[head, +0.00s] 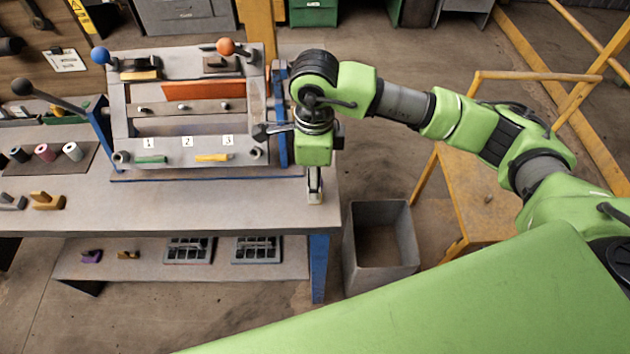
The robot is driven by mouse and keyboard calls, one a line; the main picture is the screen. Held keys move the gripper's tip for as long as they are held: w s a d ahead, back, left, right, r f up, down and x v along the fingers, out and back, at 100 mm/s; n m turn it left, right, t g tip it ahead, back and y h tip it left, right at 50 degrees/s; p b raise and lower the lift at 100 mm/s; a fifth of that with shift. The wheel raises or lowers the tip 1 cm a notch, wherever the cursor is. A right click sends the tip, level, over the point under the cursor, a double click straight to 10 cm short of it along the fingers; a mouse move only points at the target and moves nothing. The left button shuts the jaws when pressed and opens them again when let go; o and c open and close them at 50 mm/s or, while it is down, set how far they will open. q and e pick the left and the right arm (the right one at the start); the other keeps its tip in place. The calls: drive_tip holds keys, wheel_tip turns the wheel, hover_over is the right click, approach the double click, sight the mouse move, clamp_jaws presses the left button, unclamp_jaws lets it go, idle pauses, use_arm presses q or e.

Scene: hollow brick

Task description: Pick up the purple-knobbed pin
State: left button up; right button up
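No pin with a clear purple knob can be made out. A small purple piece with a dark part (91,256) lies at the left of the lower shelf. A pinkish cylinder (45,152) lies between a black cylinder (18,155) and a pale one (72,151) on a dark mat at the left of the bench. I cannot tell whether any of these is the named pin. My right gripper (315,190) points down at the bench's right end, far to the right of these pieces. Its fingers are too small to read. My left gripper is out of view.
A press-like fixture (185,176) with slots numbered 1 to 3 and ball-ended levers stands on the bench (180,208). A grey bin (381,268) stands right of the bench, near yellow rails (535,76).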

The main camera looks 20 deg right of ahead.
clamp_jaws()
